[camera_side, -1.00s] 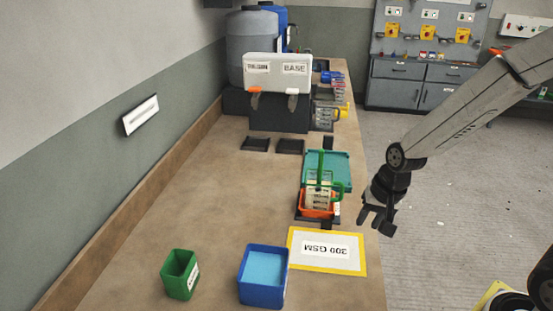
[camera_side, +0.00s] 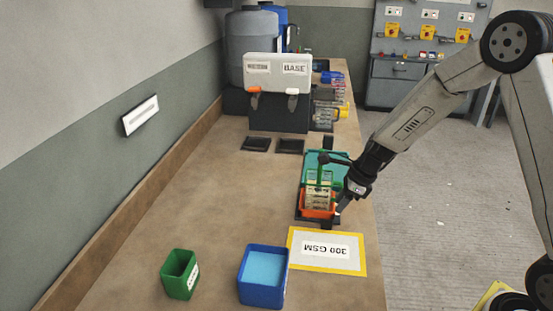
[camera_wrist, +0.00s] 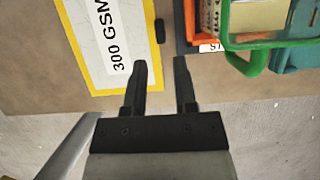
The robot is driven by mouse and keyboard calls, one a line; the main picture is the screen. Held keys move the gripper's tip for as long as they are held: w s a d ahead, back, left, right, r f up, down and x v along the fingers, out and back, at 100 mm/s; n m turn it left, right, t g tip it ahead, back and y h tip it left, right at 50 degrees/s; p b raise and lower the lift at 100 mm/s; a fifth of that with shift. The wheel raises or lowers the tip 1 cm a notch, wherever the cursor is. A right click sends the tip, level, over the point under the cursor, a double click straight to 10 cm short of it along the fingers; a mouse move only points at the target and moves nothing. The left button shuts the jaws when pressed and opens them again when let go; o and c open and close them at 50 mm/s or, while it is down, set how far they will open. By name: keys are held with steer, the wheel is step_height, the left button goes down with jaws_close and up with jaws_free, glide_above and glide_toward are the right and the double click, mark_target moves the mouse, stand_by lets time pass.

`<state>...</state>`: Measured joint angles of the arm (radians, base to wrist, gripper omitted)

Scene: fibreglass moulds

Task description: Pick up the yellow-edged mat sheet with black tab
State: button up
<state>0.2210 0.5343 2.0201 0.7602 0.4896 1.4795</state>
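The yellow-edged white mat sheet (camera_side: 327,250), labelled 300 GSM, lies flat at the bench's right edge in the side view. It also shows at upper left in the wrist view (camera_wrist: 119,50). Its small black tab (camera_wrist: 160,31) sits just beside the yellow edge, on the side toward the orange container. My gripper (camera_wrist: 160,62) is open and empty. In the wrist view the tab lies beyond the fingertips, in line with the gap between them. In the side view my gripper (camera_side: 341,209) hangs over the bench edge near the tab, pointing down.
An orange container (camera_side: 318,210) with a green-handled thing stands close beside my gripper, with a teal tray (camera_side: 338,162) behind. A blue box (camera_side: 263,277) and a green box (camera_side: 179,274) stand left of the mat. The bench's left middle is clear.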

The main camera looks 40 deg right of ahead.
mark_target(327, 220)
steer(key=shift+f, duration=0.15)
steer(key=shift+x, duration=1.15)
steer(key=shift+w+a+f, duration=0.1)
steer(key=shift+a+f, duration=0.05)
steer(key=shift+x, duration=2.45)
jaws_close()
